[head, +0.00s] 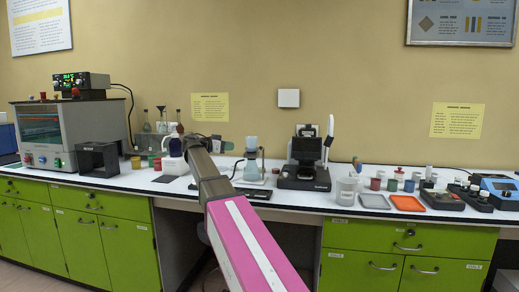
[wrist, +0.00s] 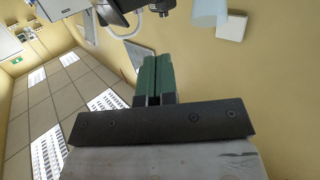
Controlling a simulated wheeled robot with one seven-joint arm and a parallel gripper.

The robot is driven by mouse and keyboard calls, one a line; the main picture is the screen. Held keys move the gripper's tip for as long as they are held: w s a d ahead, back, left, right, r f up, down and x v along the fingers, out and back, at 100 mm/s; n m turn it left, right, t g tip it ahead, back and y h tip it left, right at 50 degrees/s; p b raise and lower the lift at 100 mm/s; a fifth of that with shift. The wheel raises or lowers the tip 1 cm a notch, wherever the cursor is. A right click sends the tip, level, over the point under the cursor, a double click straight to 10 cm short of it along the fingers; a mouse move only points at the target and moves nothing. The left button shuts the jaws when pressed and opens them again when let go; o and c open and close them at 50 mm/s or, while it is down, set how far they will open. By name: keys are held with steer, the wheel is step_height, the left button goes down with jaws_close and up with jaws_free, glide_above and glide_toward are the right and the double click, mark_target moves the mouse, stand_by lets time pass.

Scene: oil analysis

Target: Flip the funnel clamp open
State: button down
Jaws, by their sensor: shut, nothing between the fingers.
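A pale blue funnel cup (head: 251,143) sits on top of a glass filter flask (head: 252,166) on the bench, just right of my arm. In the wrist view, part of a pale blue cup (wrist: 208,12) shows at the top edge, to the right of my fingertips and apart from them. The clamp is too small in the head view to tell its shape or whether it is open. My gripper (wrist: 153,62) has its green fingers together, with nothing between them. In the head view my arm hides part of the bench left of the flask.
A black instrument (head: 304,160) stands right of the flask. A white beaker (head: 346,191), a grey tray (head: 374,201) and an orange tray (head: 408,203) lie further right. A white wall plate (head: 288,98) is behind.

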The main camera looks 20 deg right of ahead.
steer(key=x, duration=1.4)
steer(key=shift+s+f, duration=0.1)
steer(key=shift+s, duration=0.05)
